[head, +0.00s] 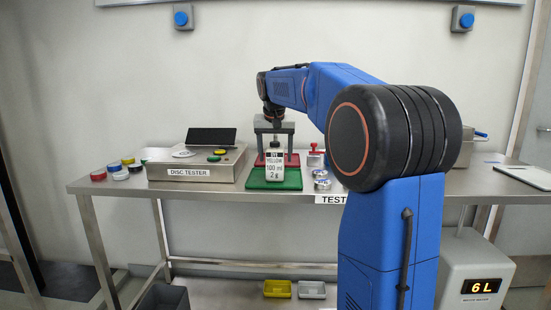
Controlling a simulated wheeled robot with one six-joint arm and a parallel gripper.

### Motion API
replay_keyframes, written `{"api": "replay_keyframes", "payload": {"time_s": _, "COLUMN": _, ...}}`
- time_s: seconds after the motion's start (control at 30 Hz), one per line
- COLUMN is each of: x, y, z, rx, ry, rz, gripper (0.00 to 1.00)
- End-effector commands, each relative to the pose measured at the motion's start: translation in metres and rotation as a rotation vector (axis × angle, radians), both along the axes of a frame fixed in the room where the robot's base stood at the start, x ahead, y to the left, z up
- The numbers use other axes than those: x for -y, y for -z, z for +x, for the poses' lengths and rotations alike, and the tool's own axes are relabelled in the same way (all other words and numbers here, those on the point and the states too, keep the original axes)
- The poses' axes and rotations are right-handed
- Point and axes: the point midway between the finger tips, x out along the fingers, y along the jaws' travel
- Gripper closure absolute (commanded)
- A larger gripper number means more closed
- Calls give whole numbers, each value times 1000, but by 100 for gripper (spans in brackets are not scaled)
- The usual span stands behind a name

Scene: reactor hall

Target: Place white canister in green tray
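The white canister (275,168) has a dark top and a label reading "YELLOW 100 ml 2 g". It is upright and appears to stand in the green tray (292,183), near its middle; its exact contact with the tray floor is hard to tell. My gripper (275,154) points down over the canister. Its two grey fingers are spread to the left and right of the canister's upper part, with what looks like a gap on each side. A red tray (294,159) lies directly behind the green one, partly hidden by the gripper and canister.
The disc tester (190,172) stands left of the trays, with coloured discs (115,170) at the table's left end. A red-handled item (315,157) and small metal discs (321,179) are close right of the trays. My arm hides the table's right middle.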

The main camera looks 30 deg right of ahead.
Motion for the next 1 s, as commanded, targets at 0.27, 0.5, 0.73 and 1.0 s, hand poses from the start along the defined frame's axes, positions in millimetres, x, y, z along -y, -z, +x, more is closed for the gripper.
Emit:
{"api": "replay_keyframes", "payload": {"time_s": 0.27, "x": -12, "y": -50, "z": -16, "rx": 2, "ry": -1, "rz": -1, "gripper": 33}}
{"api": "replay_keyframes", "payload": {"time_s": 0.5, "x": -20, "y": -85, "z": -29, "rx": 1, "ry": 0, "rz": 0, "gripper": 33}}
{"api": "replay_keyframes", "payload": {"time_s": 0.73, "x": -23, "y": -98, "z": -34, "rx": -1, "ry": 0, "rz": 1, "gripper": 33}}
{"api": "replay_keyframes", "payload": {"time_s": 1.0, "x": -25, "y": -98, "z": -37, "rx": -1, "ry": -4, "rz": 0, "gripper": 33}}
